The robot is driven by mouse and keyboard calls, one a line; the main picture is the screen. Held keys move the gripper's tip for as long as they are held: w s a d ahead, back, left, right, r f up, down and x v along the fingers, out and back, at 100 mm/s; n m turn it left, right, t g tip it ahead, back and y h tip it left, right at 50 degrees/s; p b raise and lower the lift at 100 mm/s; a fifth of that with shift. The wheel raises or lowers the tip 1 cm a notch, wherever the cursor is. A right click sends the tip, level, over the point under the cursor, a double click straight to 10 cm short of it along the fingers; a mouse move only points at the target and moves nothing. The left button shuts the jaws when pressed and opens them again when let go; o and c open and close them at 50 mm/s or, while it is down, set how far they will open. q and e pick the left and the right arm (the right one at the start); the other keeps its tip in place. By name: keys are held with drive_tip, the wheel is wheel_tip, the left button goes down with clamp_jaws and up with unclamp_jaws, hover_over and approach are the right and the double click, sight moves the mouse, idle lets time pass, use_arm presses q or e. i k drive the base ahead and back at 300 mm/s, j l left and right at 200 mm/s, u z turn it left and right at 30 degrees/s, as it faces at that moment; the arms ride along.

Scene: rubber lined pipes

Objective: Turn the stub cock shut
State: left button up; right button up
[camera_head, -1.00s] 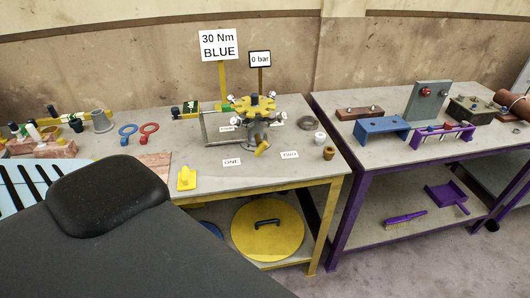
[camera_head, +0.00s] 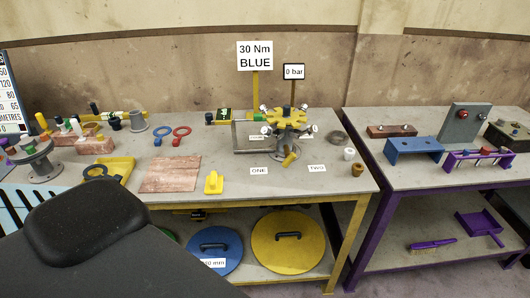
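A yellow star-shaped flange assembly (camera_head: 286,119) with several bolts stands on the yellow-legged table (camera_head: 222,180), beside a grey frame. A short yellow lever-like part (camera_head: 291,157) hangs tilted at its lower front; it may be the stub cock's handle, but I cannot tell whether it stands open or shut. A sign reading "0 bar" (camera_head: 294,72) stands behind it on a post. Neither of my grippers is in view.
A "30 Nm BLUE" sign (camera_head: 255,56) stands behind the table. Red and blue rings (camera_head: 181,131), a yellow block (camera_head: 214,183), a reddish sheet (camera_head: 170,174) and small cups (camera_head: 349,154) lie around. Blue and yellow discs (camera_head: 289,240) sit below. A purple-legged table (camera_head: 440,172) stands right.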

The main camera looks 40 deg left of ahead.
sight(290, 158)
drive_tip(key=i+l+u, duration=0.15)
drive_tip(key=u, duration=1.25)
drive_tip(key=l+u, duration=1.1)
drive_tip(key=l, duration=0.2)
drive_tip(key=k+l+u, duration=0.2)
drive_tip(key=l, duration=0.2)
drive_tip(key=k+l, duration=0.1)
drive_tip(key=l, duration=0.35)
drive_tip(key=k+l+u, duration=0.1)
drive_tip(key=l, duration=0.4)
